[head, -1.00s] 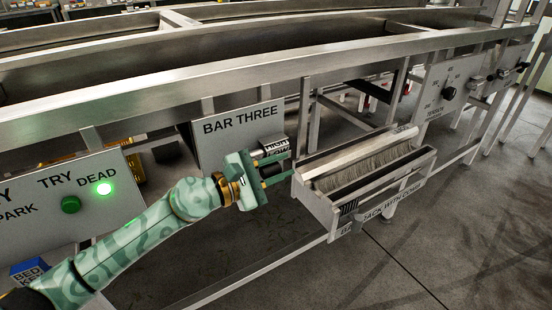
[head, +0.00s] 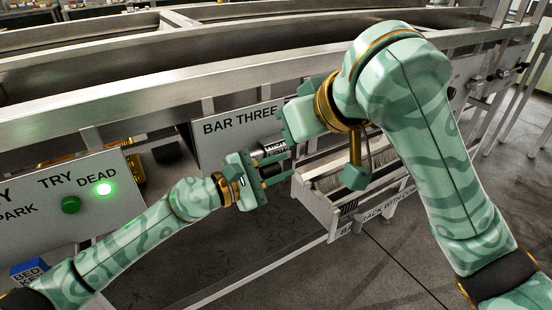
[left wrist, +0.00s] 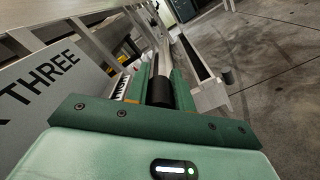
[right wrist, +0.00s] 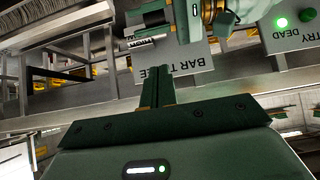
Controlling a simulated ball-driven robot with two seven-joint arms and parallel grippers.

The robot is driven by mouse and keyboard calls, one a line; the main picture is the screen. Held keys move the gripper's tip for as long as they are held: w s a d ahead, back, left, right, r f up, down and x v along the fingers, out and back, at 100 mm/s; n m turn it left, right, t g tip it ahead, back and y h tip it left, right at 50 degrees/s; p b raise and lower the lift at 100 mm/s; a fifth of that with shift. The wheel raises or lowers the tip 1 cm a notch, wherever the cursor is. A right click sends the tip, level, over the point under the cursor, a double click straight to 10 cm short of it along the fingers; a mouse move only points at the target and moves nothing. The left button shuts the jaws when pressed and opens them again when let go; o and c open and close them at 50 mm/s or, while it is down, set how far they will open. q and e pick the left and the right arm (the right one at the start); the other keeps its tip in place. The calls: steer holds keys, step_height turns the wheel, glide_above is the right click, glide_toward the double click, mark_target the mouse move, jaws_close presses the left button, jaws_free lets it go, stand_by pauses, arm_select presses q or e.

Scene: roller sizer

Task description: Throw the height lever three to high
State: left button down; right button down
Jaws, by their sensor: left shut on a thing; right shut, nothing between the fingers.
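The plate marked BAR THREE (head: 240,122) hangs below the steel rail. Beside it is a black cylindrical grip (head: 272,170), which I take to be height lever three. My left gripper (head: 280,168) is shut on this black grip. In the left wrist view the grip (left wrist: 160,92) lies between the fingers. A small lettered label (head: 274,148) sits just above it, partly covered. My right gripper (right wrist: 157,88) is shut and empty, near the BAR THREE plate and beside my left gripper. Its fingertips are hard to make out in the head view.
A metal tray (head: 316,208) of rods stands right of the grip, partly hidden by my right arm. A panel (head: 45,225) with a green button and a lit green lamp marked DEAD is at left. A blue box (head: 30,272) is at lower left. Floor is clear in front.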

arm_select(q)
steer(key=shift+f, duration=0.25)
arm_select(e)
steer(key=w+a+f, duration=0.3)
steer(key=w+f, duration=0.2)
steer(key=f, duration=0.5)
steer(key=shift+a, duration=0.3)
arm_select(q)
steer(key=shift+a, duration=0.1)
